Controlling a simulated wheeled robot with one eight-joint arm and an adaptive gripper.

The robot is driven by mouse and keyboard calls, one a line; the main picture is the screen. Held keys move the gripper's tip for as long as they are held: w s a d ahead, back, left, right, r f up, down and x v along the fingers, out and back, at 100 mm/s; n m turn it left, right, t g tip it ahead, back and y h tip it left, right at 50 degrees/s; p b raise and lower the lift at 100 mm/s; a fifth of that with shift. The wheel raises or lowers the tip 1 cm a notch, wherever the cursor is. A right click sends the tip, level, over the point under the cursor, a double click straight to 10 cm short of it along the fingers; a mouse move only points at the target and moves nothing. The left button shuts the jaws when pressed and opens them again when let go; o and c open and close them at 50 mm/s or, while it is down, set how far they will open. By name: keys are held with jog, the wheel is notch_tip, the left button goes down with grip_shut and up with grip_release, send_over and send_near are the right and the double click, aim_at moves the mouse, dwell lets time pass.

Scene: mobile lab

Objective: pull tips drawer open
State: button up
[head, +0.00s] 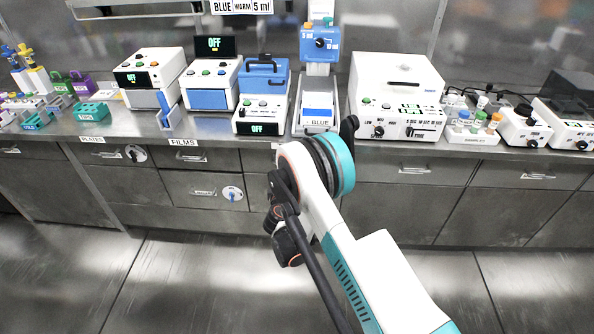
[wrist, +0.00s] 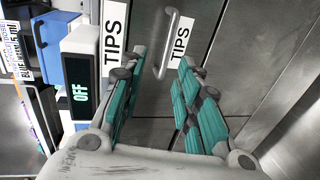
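The tips drawer (wrist: 145,25) shows in the wrist view as a grey metal front with a silver bar handle (wrist: 168,45). One TIPS label (wrist: 113,32) lies left of the handle and another (wrist: 181,40) right of it. My gripper (wrist: 155,70) is open, its two teal fingers spread on either side of the handle's line. The handle appears beyond or level with the fingertips; I cannot tell the exact gap. I see no contact with it. The drawer front looks flush. In the head view my arm hides the gripper and this drawer's handle.
The steel counter (head: 215,128) carries several devices, including a blue-topped one (head: 262,95) and a large white one (head: 395,95) near my arm. Other drawers line the cabinet, including the films drawer (head: 220,158). The floor (head: 190,285) in front is clear.

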jog(key=b+x, duration=0.1)
jog(key=x, duration=0.3)
jog(key=f+b+x, duration=0.1)
jog(key=b+x, duration=0.1)
jog(key=x, duration=0.2)
jog(key=b+x, duration=0.1)
jog(key=x, duration=0.4)
jog(key=shift+s+a+f, duration=0.1)
jog(key=shift+s+f, duration=0.05)
jog(key=shift+f, duration=0.05)
grip_shut()
